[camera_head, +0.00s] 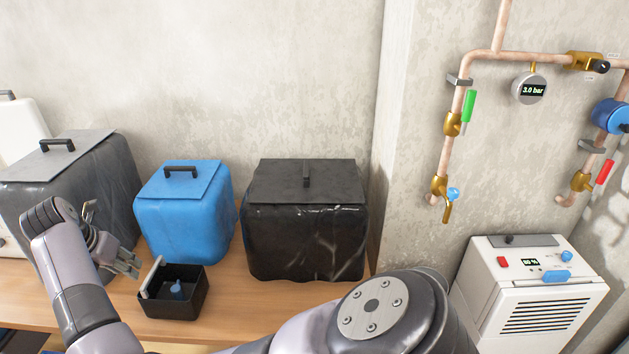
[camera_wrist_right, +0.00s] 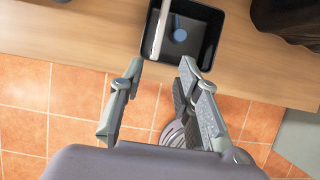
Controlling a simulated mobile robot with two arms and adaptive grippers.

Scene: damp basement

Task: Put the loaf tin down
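The black open-topped loaf tin (camera_head: 188,307) appears to rest upright on the wooden worktop, near its front edge. A pale bar (camera_head: 152,277) runs along its left side and a small blue thing (camera_head: 177,289) lies inside. The tin also shows at the top of the right wrist view (camera_wrist_right: 211,54), cut by the frame.
A blue cover (camera_head: 185,215) stands behind the tin, a black one (camera_head: 305,235) to its right, a grey one (camera_head: 75,185) to its left. Bare worktop (camera_head: 255,305) lies right of the tin. Tiled floor (camera_wrist_right: 50,110) lies in front. A white appliance (camera_head: 530,290) stands at the right.

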